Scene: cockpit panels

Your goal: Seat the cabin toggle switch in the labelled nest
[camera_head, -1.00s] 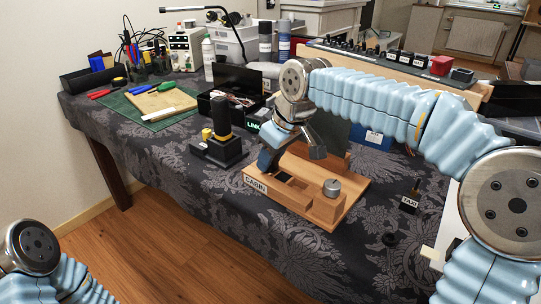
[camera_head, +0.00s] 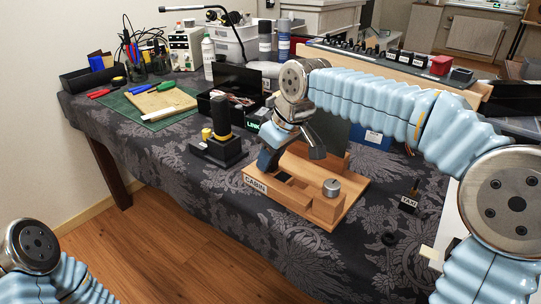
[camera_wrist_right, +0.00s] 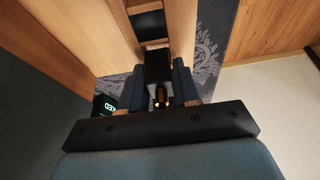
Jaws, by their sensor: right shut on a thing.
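The wooden fixture (camera_head: 325,212) stands on the cloth-covered table, with a white CABIN label (camera_head: 255,185) at its front left end. My right gripper (camera_head: 268,160) is low over the fixture's left part, just behind the label. In the right wrist view, my right gripper (camera_wrist_right: 160,92) is shut on the cabin toggle switch (camera_wrist_right: 157,68), a black body with a brass lever. A dark opening (camera_wrist_right: 150,25) in the wood lies ahead of the switch. Whether the switch touches the fixture cannot be told. My left gripper is out of view.
A grey round knob (camera_head: 332,187) sits on the fixture's right part. A switch with a TAXI label (camera_head: 409,202) lies to the right, near a small black ring (camera_head: 389,239). A black stand with a yellow part (camera_head: 221,145) is at left.

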